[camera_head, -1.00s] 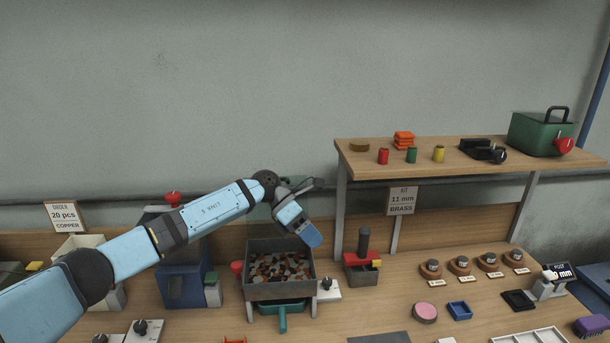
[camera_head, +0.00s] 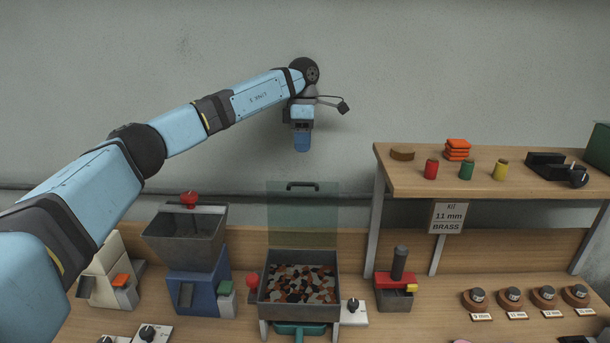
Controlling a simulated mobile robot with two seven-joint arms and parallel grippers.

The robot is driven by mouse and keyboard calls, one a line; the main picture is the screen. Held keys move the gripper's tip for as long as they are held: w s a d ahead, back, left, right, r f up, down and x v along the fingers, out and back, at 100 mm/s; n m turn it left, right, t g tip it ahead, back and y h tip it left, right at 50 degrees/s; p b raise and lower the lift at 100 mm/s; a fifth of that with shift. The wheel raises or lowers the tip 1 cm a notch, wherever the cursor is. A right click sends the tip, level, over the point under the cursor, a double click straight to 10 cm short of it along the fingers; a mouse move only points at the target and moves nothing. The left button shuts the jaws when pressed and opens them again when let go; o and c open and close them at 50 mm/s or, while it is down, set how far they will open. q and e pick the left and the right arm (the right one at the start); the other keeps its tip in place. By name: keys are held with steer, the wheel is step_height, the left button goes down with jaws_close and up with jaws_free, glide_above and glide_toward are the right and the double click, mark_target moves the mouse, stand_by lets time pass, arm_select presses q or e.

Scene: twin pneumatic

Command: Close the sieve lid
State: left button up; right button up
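The sieve (camera_head: 298,314) is a dark grey box on the bench, full of copper, grey and black pieces. Its lid (camera_head: 302,221) is a see-through green panel that stands upright behind the box, open. A black handle (camera_head: 302,186) sits on the lid's top edge. My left gripper (camera_head: 302,148) points down in front of the wall, above the handle in the picture and apart from it. Its blue fingers are too small to tell whether they are open or shut. I see nothing held. My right gripper is not in view.
A blue hopper machine (camera_head: 198,285) with a red knob stands left of the sieve. A red knob (camera_head: 252,281) and a dial (camera_head: 353,305) flank the sieve. A red-and-black press (camera_head: 397,280) and a wooden shelf (camera_head: 500,182) stand to the right.

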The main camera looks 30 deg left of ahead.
arm_select(q)
steer(key=f, duration=0.6)
steer(key=s+f+p, duration=0.1)
steer(key=f, duration=0.2)
steer(key=shift+d, duration=0.4)
jaws_close()
